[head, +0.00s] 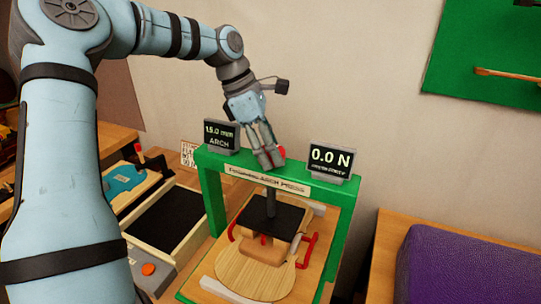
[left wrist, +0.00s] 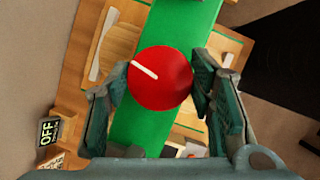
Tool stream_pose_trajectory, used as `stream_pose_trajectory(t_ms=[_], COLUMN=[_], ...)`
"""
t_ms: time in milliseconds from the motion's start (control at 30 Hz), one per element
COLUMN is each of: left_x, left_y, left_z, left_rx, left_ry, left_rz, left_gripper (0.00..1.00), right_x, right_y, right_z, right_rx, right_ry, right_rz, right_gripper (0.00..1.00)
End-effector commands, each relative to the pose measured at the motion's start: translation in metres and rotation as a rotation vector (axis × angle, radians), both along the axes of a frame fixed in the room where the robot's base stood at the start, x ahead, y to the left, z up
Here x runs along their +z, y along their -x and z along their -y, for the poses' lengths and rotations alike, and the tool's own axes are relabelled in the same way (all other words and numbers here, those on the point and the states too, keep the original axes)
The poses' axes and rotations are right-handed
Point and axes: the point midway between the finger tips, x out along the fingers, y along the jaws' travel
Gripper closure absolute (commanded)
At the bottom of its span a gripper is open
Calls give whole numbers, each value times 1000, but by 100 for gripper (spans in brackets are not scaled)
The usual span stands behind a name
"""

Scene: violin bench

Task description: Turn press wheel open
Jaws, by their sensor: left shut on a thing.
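The red press wheel (left wrist: 165,85) sits on top of the green press frame (head: 336,230), with a white mark on its face in the left wrist view. My left gripper (head: 272,158) is over the wheel, and in the left wrist view its two fingers (left wrist: 160,90) close on the wheel's rim from both sides. In the head view the fingers hide most of the wheel. Below the crossbeam, the press screw (head: 270,202) goes down to a dark plate (head: 274,219) above a pale wooden violin plate (head: 250,274). My right gripper is not in view.
A display (head: 221,137) reads 15.0 mm ARCH and another (head: 332,160) reads 0.0 N. Red clamps (head: 308,248) stand beside the plate. A tray (head: 165,222) lies left, and a purple block (head: 465,267) sits right. A green board (head: 485,60) hangs on the wall.

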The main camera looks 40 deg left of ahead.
Motion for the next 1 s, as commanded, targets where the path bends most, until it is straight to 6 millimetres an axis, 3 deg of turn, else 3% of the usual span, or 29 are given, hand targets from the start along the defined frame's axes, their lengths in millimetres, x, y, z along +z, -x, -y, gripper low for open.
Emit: stream_pose_trajectory(t_ms=[400,600,767,1000], left_x=[-3,-1,2,6], left_y=[0,1,1,1], left_z=[1,1,2,2], left_rx=[392,581,730,924], left_ry=[-2,-3,-2,-4], left_rz=[4,2,0,-4], left_gripper=[79,79,79,79], right_x=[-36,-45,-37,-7], right_y=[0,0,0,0], right_z=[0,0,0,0], right_rx=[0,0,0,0], right_ry=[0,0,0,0], right_rz=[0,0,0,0], right_gripper=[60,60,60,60])
